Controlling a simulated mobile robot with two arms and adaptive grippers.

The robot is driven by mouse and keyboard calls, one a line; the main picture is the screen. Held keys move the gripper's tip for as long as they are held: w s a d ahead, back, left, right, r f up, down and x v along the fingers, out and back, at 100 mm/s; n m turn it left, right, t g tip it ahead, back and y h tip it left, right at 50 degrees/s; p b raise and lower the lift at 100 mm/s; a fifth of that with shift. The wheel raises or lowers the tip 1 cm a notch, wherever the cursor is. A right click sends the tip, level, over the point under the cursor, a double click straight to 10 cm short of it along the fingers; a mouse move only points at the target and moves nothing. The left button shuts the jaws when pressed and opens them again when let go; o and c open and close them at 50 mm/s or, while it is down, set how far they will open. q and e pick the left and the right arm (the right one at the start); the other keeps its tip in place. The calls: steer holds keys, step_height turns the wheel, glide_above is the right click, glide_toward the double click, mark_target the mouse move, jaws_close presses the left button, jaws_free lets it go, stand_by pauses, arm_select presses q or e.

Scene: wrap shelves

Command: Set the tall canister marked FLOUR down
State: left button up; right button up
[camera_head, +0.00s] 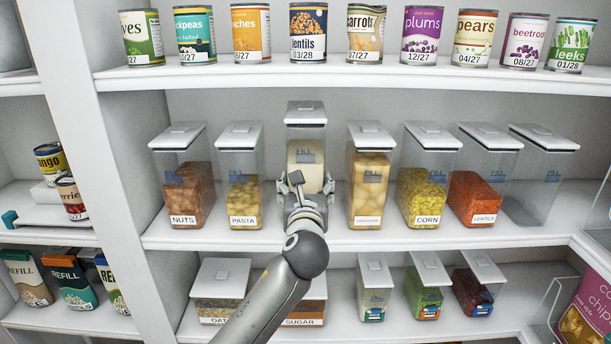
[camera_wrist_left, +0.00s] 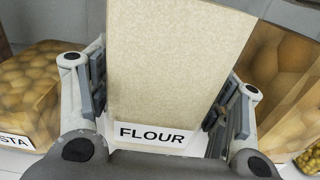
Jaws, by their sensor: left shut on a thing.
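The tall canister marked FLOUR (camera_head: 306,133) is clear with a grey lid and pale contents. In the head view it stands upright in the middle-shelf row, its lid higher than its neighbours' lids. My left gripper (camera_head: 303,190) is in front of its lower part and hides its base and label. In the left wrist view the FLOUR canister (camera_wrist_left: 175,65) fills the space between the two fingers, and my left gripper (camera_wrist_left: 158,95) is shut on it. Whether its base touches the shelf is hidden. My right gripper is not in view.
The PASTA canister (camera_head: 242,190) stands close on the left and a canister of round brown contents (camera_head: 369,180) on the right. NUTS (camera_head: 186,185), CORN (camera_head: 423,190) and LENTILS (camera_head: 478,195) share the middle shelf (camera_head: 400,237). Cans line the shelf above; the SUGAR canister (camera_head: 305,312) is below.

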arm_select(q)
steer(key=shift+f+p, duration=0.55)
steer(key=shift+f, duration=1.1)
steer(key=shift+w+f, duration=0.1)
steer(key=shift+f, duration=0.3)
steer(key=o, duration=1.5)
steer(key=shift+f, duration=0.35)
steer(key=o, duration=0.3)
steer(key=shift+r, duration=0.15)
